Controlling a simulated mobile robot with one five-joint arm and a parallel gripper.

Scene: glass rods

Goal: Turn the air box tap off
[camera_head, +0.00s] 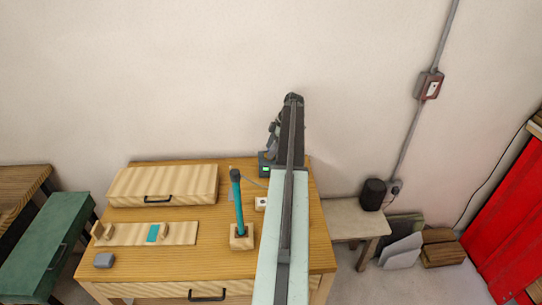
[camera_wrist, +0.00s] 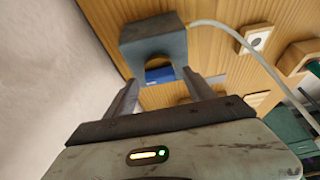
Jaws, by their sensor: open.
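The air box (camera_wrist: 140,36) is a dark grey block in the wrist view, at the top centre, with a pale hose leaving its right side. A blue piece (camera_wrist: 158,75), which looks like its tap, shows between my fingers below a yellowish round part. I cannot tell which way the tap is turned. My gripper (camera_wrist: 160,82) is open, with one finger on each side of the blue piece; I cannot tell if they touch it. In the head view the air box (camera_head: 265,165) shows a small green light at the table's back edge, partly hidden by my arm.
The wall is close behind.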

